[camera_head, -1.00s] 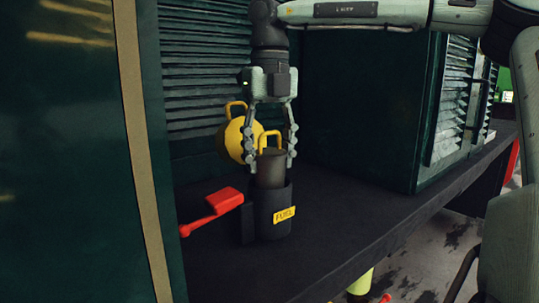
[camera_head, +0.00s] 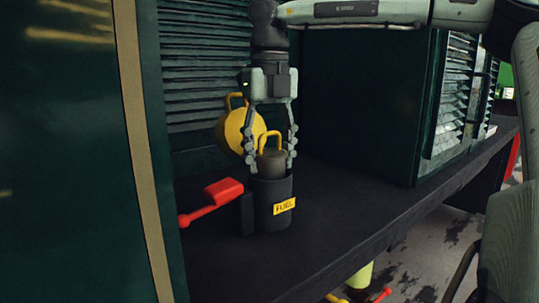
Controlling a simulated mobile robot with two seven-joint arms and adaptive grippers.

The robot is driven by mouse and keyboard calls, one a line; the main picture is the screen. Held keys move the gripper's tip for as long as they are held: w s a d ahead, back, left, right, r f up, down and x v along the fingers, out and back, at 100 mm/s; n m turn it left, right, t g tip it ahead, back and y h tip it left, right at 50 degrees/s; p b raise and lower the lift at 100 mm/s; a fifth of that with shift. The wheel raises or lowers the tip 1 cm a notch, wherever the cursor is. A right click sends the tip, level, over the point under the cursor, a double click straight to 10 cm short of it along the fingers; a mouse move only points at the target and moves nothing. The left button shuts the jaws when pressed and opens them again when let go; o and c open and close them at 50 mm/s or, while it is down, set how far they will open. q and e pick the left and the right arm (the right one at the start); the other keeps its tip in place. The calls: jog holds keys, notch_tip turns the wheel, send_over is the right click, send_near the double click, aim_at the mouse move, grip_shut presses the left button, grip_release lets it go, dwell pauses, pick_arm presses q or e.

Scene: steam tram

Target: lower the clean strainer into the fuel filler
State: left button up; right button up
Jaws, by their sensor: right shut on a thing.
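The fuel filler (camera_head: 265,207) is a dark upright cylinder with a yellow "FUEL" label, standing on the dark ledge. The strainer (camera_head: 273,160) is a dark grey cylinder with a yellow loop handle. Most of it is inside the filler, with its top showing above the rim. My right gripper (camera_head: 271,160) comes from above, pointing down, with its fingers on either side of the strainer's top and shut on it. The fingertips are close above the filler's rim. My left gripper is not in view.
A yellow round lid with a handle (camera_head: 233,128) stands behind the filler against the green louvred wall. A red lever (camera_head: 215,198) sits left of the filler. A dark green cabinet (camera_head: 360,110) stands at right. The ledge's front (camera_head: 330,235) is clear.

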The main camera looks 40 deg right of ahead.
jog(key=shift+f, duration=0.15)
jog(key=shift+f, duration=0.2)
jog(key=shift+f+b, duration=0.15)
jog(key=shift+b, duration=0.15)
jog(key=o, duration=1.8)
